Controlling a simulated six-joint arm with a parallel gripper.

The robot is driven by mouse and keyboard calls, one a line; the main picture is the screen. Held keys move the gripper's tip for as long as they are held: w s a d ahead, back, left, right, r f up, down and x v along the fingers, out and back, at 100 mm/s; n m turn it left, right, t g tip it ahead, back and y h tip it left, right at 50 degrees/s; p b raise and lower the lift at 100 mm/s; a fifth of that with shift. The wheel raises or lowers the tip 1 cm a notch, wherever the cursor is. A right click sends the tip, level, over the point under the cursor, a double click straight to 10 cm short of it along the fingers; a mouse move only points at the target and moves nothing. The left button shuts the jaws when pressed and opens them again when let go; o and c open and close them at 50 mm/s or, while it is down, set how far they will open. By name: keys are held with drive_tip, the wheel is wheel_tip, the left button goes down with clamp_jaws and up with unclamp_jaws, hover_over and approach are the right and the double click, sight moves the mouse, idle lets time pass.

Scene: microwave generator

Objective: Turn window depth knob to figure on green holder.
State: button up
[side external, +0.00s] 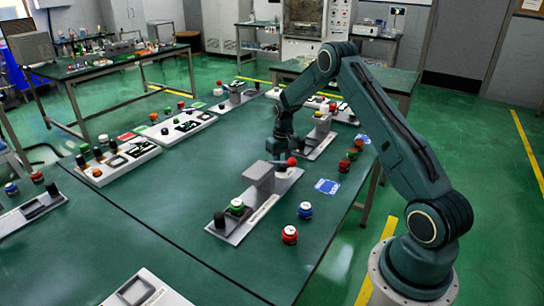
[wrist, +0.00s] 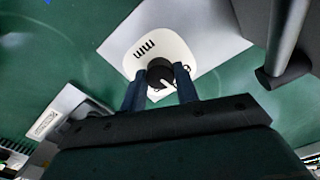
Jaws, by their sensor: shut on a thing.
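In the wrist view, a round black knob (wrist: 160,74) with a white pointer line sits on a white rounded dial plate (wrist: 172,44) printed "mm". The two fingers of my gripper (wrist: 159,84) stand on either side of the knob and are shut on it. Part of the dial scale is hidden behind the knob and fingers. In the side view my gripper (side external: 280,147) points down over the green table, behind a grey block, and the knob is hidden. A small green card (side external: 141,128) lies by a far panel; its figure is too small to read, and I cannot tell if it is the green holder.
A panel with a grey block (side external: 259,178) and a green button (side external: 237,206) stands in front of my gripper. Loose red (side external: 289,235) and blue (side external: 305,210) buttons and a blue card (side external: 327,186) lie to the right.

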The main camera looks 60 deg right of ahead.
drive_tip(key=shift+m, duration=0.8)
drive_tip(key=o, duration=1)
drive_tip(key=shift+r, duration=0.1)
wheel_tip(320, 180, up, 14)
drive_tip(key=shift+f, duration=0.15)
